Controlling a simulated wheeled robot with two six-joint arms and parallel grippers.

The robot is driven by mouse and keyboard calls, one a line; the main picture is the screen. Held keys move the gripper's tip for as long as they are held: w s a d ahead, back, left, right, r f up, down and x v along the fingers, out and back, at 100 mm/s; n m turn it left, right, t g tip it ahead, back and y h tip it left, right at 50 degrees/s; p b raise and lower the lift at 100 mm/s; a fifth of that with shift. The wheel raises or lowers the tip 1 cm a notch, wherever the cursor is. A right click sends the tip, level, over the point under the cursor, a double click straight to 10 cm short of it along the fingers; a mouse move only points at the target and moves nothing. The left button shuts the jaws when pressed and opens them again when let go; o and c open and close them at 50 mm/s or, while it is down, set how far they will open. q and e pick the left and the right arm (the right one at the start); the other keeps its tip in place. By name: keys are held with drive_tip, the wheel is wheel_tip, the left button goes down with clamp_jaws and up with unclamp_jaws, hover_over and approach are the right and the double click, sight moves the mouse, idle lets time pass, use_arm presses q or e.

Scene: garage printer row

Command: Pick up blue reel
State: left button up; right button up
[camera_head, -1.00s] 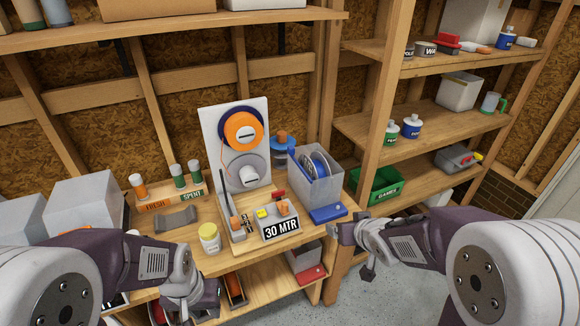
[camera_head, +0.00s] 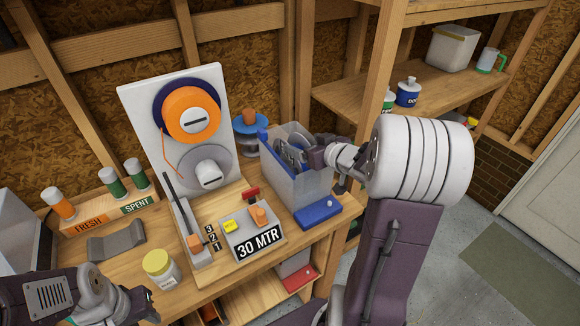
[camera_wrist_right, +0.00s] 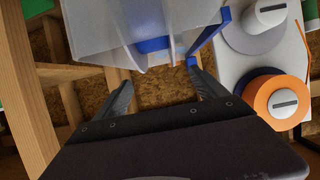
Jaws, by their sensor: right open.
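A grey translucent bin (camera_head: 305,190) on the bench has upright reels inside, largely hidden by my right gripper (camera_head: 291,153). Blue shows along the bin's left side (camera_head: 268,152); I cannot tell how much is a reel. My right gripper is open at the bin's top opening. In the right wrist view, its two fingers (camera_wrist_right: 162,88) are apart with nothing clearly between them, and a blue edge (camera_wrist_right: 152,45) shows in the bin just beyond. Another blue reel-like disc (camera_head: 243,126) with an orange knob stands behind the bin. My left gripper (camera_head: 140,305) is low at left, its jaws unclear.
A white panel holds an orange reel (camera_head: 180,112) and a grey hub (camera_head: 205,170). A wooden post (camera_head: 375,90) stands right of the bin.

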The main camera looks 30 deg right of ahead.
sight(298, 142)
drive_tip(key=shift+s+d, duration=0.1)
drive_tip(key=x, duration=0.4)
drive_tip(key=shift+d+f+b, duration=0.1)
drive_tip(key=shift+f+b, duration=0.1)
drive_tip(key=shift+b, duration=0.1)
drive_tip(key=shift+w, duration=0.3)
drive_tip(key=shift+w+f, duration=0.25)
drive_tip(key=shift+f, duration=0.05)
drive_tip(key=x, duration=0.4)
drive_tip(key=shift+w+f+b, duration=0.2)
drive_tip(key=shift+w+b, duration=0.05)
drive_tip(key=shift+b, duration=0.1)
drive_tip(key=shift+s+r, duration=0.1)
drive_tip(key=shift+s, duration=0.05)
drive_tip(key=shift+c, duration=0.3)
drive_tip(key=c, duration=0.5)
drive_tip(key=shift+r, duration=0.1)
clamp_jaws()
